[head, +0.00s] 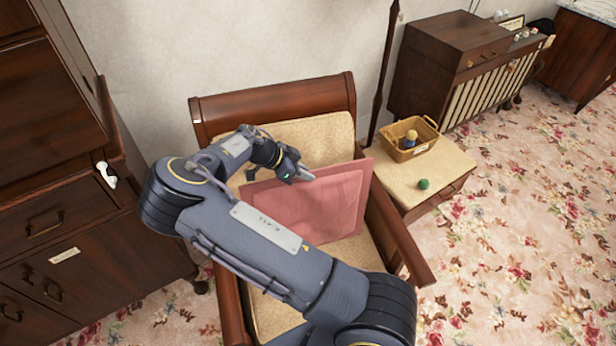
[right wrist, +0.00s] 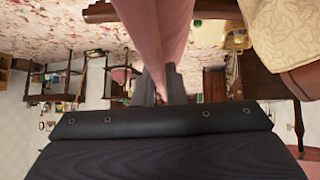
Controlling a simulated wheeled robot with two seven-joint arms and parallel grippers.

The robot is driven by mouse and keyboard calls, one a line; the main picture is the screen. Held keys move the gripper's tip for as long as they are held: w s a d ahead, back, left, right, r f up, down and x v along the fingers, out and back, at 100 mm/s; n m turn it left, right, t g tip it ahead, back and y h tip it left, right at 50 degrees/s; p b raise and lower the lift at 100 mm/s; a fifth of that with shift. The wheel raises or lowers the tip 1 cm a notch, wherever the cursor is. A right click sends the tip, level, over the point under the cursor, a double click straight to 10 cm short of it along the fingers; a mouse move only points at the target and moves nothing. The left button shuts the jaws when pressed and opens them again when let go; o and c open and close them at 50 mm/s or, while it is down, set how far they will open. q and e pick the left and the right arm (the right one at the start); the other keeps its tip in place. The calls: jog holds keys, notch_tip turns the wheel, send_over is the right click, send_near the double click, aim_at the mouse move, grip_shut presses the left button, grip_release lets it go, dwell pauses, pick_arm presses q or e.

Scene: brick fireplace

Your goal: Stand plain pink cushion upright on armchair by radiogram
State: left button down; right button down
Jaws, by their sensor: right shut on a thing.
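The plain pink cushion (head: 335,200) is over the seat of the armchair (head: 270,102), which has a dark wooden frame and cream upholstery. The cushion stands on edge, leaning a little, in front of the cream backrest; whether its lower edge touches the seat is hard to tell. My right gripper (head: 303,174) is shut on the cushion's top edge. In the right wrist view the pink cushion (right wrist: 157,30) runs between the fingers (right wrist: 160,85). My arm hides part of the cushion and seat. My left gripper is not in view. The radiogram (head: 450,60) stands at the upper right.
A small side table (head: 405,190) right of the armchair holds a wicker basket (head: 428,138) and a green ball (head: 423,184). A dark wooden cabinet (head: 95,250) stands close on the left. Floral carpet (head: 520,220) lies open at the right.

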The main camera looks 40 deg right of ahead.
jog(key=w+f, duration=0.1)
jog(key=w+d+f+b, duration=0.1)
jog(key=w+f+b, duration=0.1)
jog(key=f, duration=0.1)
jog(key=shift+w+d, duration=0.25)
jog(key=shift+f+b, duration=0.3)
jog(key=shift+f, duration=0.85)
jog(key=w+d+g+b, duration=0.1)
jog(key=w+d+b, duration=0.1)
jog(key=w+b, duration=0.2)
jog(key=shift+w+d+f+n+b, duration=0.15)
jog(key=shift+w+f+n+b, duration=0.2)
jog(key=shift+w, duration=0.4)
